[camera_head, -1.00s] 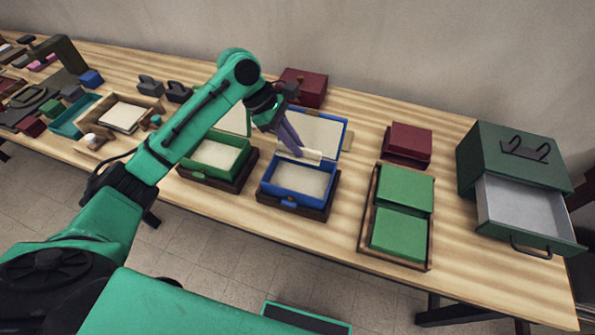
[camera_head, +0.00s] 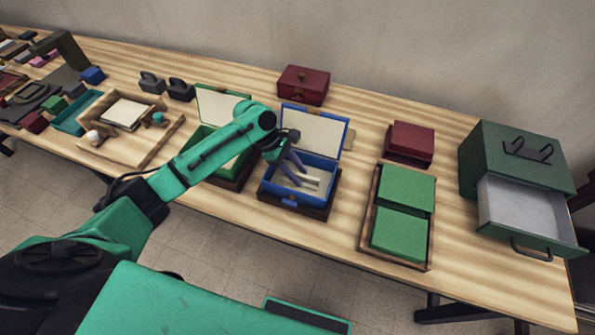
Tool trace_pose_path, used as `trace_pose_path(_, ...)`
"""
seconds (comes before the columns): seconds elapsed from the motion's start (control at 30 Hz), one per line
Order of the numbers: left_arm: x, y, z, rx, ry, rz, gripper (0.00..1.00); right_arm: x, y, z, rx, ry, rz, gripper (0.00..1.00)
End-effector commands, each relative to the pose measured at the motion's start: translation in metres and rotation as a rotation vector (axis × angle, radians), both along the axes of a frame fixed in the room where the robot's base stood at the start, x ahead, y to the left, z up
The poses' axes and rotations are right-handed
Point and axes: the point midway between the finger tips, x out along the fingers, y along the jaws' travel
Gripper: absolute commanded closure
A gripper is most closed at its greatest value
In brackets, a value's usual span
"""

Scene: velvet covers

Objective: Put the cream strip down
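The blue box (camera_head: 268,187) stands open on the table, with its lid raised at the back and a pale lining inside. My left gripper (camera_head: 302,177) reaches down into this box from the left. Its two purple-grey fingers are spread apart. The cream strip (camera_head: 312,180) is small and pale against the lining, low in the box at the fingertips. The fingers partly hide it, and its exact contact with the box floor is hard to tell. My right gripper is not in view.
An open green box (camera_head: 216,95) stands just left, partly behind my arm. A dark red box (camera_head: 303,85) is behind. To the right are a wooden tray (camera_head: 362,222) with green blocks, a red block (camera_head: 411,140) and a green cabinet (camera_head: 500,150) with its drawer open.

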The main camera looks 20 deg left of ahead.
Motion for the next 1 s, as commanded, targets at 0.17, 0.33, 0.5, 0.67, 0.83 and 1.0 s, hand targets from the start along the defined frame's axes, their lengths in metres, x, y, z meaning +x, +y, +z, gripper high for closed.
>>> trace_pose_path(0.17, 0.000, 0.000, 0.000, 0.000, 0.000, 0.000, 0.59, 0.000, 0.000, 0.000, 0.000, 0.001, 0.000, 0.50)
trace_pose_path(0.33, 0.001, 0.005, 0.010, 0.000, -0.003, 0.001, 0.59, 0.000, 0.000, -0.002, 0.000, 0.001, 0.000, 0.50)
trace_pose_path(0.5, 0.003, 0.028, 0.044, 0.001, -0.005, 0.002, 0.59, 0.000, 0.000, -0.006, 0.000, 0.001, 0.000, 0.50)
trace_pose_path(0.67, 0.004, 0.051, 0.080, 0.002, -0.005, 0.000, 0.59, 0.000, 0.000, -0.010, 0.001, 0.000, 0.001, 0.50)
trace_pose_path(0.83, 0.004, 0.063, 0.100, 0.000, -0.001, -0.001, 0.59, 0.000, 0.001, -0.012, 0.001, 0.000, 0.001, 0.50)
trace_pose_path(1.0, 0.004, 0.065, 0.103, -0.001, 0.000, -0.001, 0.59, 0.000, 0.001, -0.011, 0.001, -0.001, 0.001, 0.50)
